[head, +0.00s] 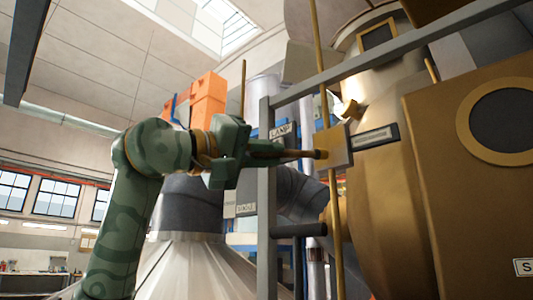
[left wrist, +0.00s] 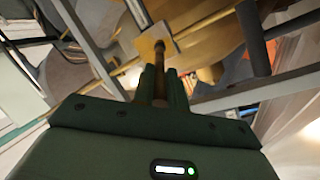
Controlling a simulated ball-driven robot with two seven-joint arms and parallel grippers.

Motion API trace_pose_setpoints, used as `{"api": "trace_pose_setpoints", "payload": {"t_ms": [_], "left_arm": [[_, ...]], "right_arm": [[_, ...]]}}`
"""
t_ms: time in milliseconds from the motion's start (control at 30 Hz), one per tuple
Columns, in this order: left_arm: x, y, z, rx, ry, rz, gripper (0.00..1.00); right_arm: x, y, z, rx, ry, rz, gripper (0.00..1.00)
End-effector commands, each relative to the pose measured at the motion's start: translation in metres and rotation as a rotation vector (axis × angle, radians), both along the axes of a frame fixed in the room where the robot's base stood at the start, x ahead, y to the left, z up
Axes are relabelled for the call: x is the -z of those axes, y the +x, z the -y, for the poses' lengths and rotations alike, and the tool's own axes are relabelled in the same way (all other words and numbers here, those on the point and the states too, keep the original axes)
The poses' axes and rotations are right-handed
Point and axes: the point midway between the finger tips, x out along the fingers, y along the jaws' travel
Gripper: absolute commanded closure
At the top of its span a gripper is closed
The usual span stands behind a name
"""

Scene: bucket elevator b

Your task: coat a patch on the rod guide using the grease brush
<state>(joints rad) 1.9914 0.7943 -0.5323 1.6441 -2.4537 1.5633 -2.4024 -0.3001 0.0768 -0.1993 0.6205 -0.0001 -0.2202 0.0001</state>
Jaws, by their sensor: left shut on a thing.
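My left gripper (head: 281,152) comes in from the left and is shut on the grease brush (head: 313,154), which points right. In the left wrist view the gripper (left wrist: 163,85) holds the brush (left wrist: 160,62) straight ahead, its dark tip foremost. The rod guide appears to be the gold block (head: 340,145) beside the upright yellow rod (head: 319,60). It also shows in the left wrist view as a yellow plate (left wrist: 148,42). The brush tip overlaps the guide's near edge in both views; I cannot tell whether it touches. No coated patch can be made out. My right gripper is out of view.
A grey rail frame (head: 266,210) stands just behind the gripper, with a bar slanting up to the right. A large gold casing (head: 470,200) fills the right side. A short dark bar (head: 300,230) juts out below the brush.

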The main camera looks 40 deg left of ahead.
Motion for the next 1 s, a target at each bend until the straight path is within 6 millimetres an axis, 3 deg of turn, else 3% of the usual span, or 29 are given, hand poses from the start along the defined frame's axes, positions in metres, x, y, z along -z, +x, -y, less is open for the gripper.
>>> {"api": "trace_pose_setpoints", "payload": {"t_ms": [833,1000], "left_arm": [[0.0,0.016,0.001,0.0,0.0,0.0,1.0],[-0.001,0.014,0.011,-0.001,0.003,0.001,1.0]], "right_arm": [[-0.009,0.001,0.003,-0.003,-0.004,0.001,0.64],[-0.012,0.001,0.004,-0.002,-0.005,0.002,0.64]]}}
